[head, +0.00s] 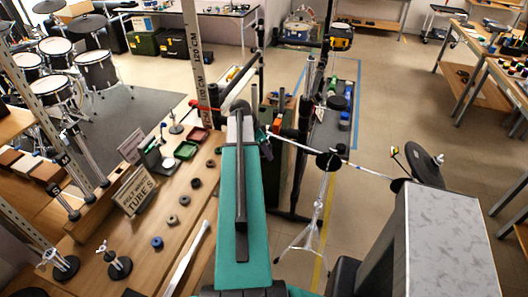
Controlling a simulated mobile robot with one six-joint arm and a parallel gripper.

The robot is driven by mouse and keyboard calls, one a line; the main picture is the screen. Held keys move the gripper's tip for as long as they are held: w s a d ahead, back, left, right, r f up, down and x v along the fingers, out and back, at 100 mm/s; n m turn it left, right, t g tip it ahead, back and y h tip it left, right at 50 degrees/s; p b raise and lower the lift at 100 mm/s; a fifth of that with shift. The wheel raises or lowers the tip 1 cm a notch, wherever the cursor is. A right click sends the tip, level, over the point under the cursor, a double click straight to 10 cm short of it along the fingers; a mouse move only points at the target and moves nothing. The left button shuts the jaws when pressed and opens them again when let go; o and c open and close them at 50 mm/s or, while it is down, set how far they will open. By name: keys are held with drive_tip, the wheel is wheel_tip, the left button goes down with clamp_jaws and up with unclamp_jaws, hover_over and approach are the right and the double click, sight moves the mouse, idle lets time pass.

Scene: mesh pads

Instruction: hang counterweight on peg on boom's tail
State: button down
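A chrome tripod stand (322,212) stands on the floor right of my teal arm. Its thin boom (295,145) runs through a black clamp (328,159). The boom's right end reaches dark cymbals (428,166); its left end, the tail, runs in beside the far end of my arm. A small dark piece (265,149) shows there, and I cannot tell whether it is my gripper or the counterweight. My gripper is mostly hidden behind my arm, its fingers not clear. The peg is too small or hidden to make out. I cannot identify the counterweight for certain.
A wooden bench (185,232) on the left holds several dark rings, a blue ring (157,243), trays, small stands and a sign (135,194). A measuring post (196,60) rises behind it. A grey-topped block (443,245) stands front right. Open floor lies beyond the tripod.

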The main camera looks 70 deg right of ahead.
drive_tip(key=shift+w+d, duration=0.1)
drive_tip(key=shift+d, duration=1.1)
drive_tip(key=shift+d+f+b, duration=0.45)
drive_tip(key=shift+d+f, duration=0.05)
drive_tip(key=c, duration=0.9)
unclamp_jaws()
drive_tip(key=shift+f, duration=0.1)
drive_tip(key=shift+f, duration=0.1)
drive_tip(key=shift+a+r, duration=0.1)
drive_tip(key=shift+r, duration=0.1)
drive_tip(key=shift+b+v, duration=1.9)
drive_tip(key=shift+v, duration=4.9)
drive_tip(key=shift+r, duration=0.1)
